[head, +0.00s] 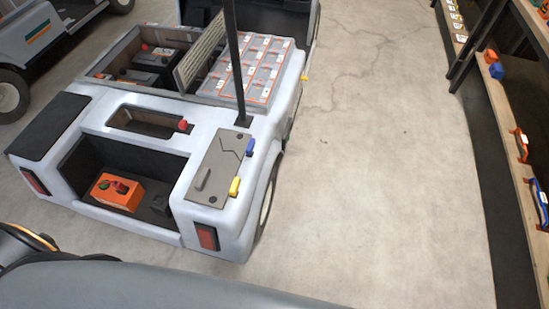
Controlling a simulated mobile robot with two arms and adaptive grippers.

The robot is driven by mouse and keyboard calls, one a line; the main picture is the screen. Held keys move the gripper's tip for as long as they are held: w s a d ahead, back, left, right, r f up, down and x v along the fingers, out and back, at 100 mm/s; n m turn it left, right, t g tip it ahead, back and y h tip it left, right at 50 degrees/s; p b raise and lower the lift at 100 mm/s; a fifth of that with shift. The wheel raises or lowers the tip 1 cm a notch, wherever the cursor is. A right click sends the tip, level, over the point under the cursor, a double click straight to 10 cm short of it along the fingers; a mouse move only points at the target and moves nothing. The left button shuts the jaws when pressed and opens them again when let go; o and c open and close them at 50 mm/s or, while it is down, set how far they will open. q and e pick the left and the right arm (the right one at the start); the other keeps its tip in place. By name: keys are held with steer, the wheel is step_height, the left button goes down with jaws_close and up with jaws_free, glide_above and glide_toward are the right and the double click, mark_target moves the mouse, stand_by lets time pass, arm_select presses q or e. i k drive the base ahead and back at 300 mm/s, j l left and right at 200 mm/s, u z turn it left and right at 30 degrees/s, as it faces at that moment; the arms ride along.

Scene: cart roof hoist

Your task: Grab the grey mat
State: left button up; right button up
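A flat grey mat (212,178) lies on the right rear fender of the white cart (100,107). Neither of my grippers shows in the head view. Grey and black parts that look like mine fill the bottom left.
An orange box (117,191) sits in the cart's rear recess. A dark upright post (235,60) rises just behind the mat. Clear concrete floor (370,190) lies right of the cart, up to a shelf (505,100) with several tools.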

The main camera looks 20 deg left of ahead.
mark_target(219, 162)
steer(key=i+l+z, duration=0.45)
steer(key=i+z, duration=0.5)
steer(key=i, duration=0.2)
steer(key=i+j+u, duration=0.1)
steer(key=i+u, duration=0.35)
steer(key=i+l+u, duration=0.1)
steer(key=i+u, duration=0.4)
steer(key=i+l+u, duration=0.45)
steer(key=i+j+u, duration=0.15)
steer(key=u, duration=0.35)
steer(key=i+j+u, duration=0.1)
steer(key=i+u, duration=0.15)
steer(key=u, duration=0.2)
steer(key=i+u, duration=0.2)
steer(key=u, duration=0.3)
steer(key=i+l+u, duration=0.1)
steer(key=i+u, duration=0.15)
steer(key=u, duration=0.2)
steer(key=i+l+u, duration=0.1)
steer(key=u, duration=0.4)
steer(key=i+l, duration=0.05)
steer(key=i, duration=0.05)
